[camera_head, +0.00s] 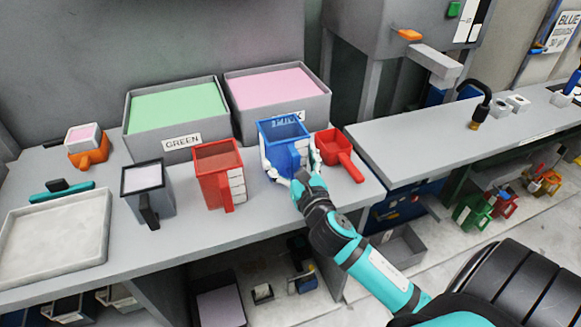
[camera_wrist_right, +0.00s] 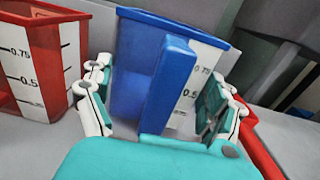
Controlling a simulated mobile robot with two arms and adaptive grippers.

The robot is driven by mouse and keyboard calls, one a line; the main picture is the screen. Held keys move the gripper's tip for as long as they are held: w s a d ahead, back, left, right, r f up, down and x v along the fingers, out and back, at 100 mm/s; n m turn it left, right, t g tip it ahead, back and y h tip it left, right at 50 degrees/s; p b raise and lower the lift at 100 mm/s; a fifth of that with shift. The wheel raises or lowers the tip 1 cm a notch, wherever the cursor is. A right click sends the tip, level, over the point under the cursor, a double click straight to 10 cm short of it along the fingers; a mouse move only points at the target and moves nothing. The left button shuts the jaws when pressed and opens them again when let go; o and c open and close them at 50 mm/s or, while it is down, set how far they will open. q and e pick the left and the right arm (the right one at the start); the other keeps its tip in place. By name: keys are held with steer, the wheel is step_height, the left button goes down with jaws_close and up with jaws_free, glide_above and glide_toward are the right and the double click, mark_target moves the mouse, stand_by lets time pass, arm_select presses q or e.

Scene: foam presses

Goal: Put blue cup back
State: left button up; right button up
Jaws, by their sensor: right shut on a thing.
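The blue cup (camera_head: 283,137) stands upright on the grey bench, in front of the pink-filled bin and between the red cup and the red scoop. In the right wrist view the blue cup (camera_wrist_right: 140,88) shows its handle facing me and a white measuring scale on its side. My right gripper (camera_head: 291,167) is shut on the blue cup, with one finger on each side of it. In the right wrist view, the fingers of my right gripper (camera_wrist_right: 163,105) flank the cup near its handle. My left gripper is not in view.
A red cup (camera_head: 212,172) stands close left of the blue cup, and a red scoop (camera_head: 331,142) close right. A black-handled grey cup (camera_head: 143,181) and a pale tray (camera_head: 103,232) are further left. Bins with green (camera_head: 128,143) and pink (camera_head: 324,100) contents stand behind.

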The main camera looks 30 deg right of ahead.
steer(key=shift+f, duration=1.1)
steer(key=shift+f, duration=0.1)
steer(key=o, duration=0.9)
steer(key=shift+o, duration=0.2)
